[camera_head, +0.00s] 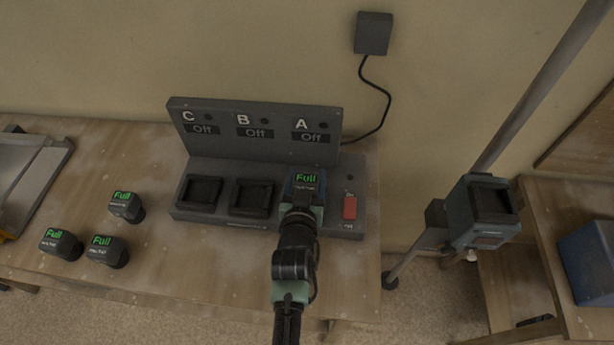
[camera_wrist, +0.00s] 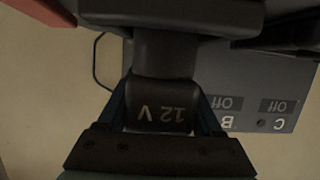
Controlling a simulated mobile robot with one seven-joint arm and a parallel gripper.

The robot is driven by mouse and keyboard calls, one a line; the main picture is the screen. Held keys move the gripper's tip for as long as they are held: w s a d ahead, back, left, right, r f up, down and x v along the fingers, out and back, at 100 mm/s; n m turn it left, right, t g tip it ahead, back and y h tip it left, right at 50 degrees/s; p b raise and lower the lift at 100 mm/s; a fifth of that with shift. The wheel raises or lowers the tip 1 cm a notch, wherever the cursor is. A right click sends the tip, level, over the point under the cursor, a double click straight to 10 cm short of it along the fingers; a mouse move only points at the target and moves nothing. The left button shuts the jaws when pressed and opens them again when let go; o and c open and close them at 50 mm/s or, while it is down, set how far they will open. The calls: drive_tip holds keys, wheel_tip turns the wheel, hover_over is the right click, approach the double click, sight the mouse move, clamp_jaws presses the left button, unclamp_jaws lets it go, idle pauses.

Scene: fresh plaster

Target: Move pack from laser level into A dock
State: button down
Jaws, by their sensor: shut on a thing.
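My gripper (camera_head: 301,206) is shut on a battery pack (camera_head: 306,180) whose top label reads "Full" in green. In the wrist view the pack (camera_wrist: 162,114) shows "12 V" between my fingers. The pack is at the A dock, the rightmost bay of the grey charger (camera_head: 270,235); the bay itself is hidden under it, and I cannot tell whether the pack is fully seated. The panel above reads "Off" at A, B and C. Docks B (camera_head: 251,199) and C (camera_head: 199,193) are empty. The teal laser level (camera_head: 484,215) on its pole at the right has an empty-looking top bay.
Three packs marked "Full" stand on the bench at the left: one (camera_head: 126,206), another (camera_head: 62,244) and a third (camera_head: 107,251). A red switch (camera_head: 350,207) is right of dock A. A cable runs to a wall adapter (camera_head: 374,33). A blue box (camera_head: 590,262) is at far right.

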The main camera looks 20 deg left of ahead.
drive_tip(key=shift+f+b, duration=0.55)
drive_tip(key=shift+c, duration=1.9)
unclamp_jaws()
drive_tip(key=shift+o, duration=0.3)
drive_tip(key=shift+p+v, duration=0.7)
drive_tip(key=shift+v, duration=0.3)
drive_tip(key=p+v, duration=0.4)
drive_tip(key=v, duration=0.5)
drive_tip(key=shift+p, duration=0.3)
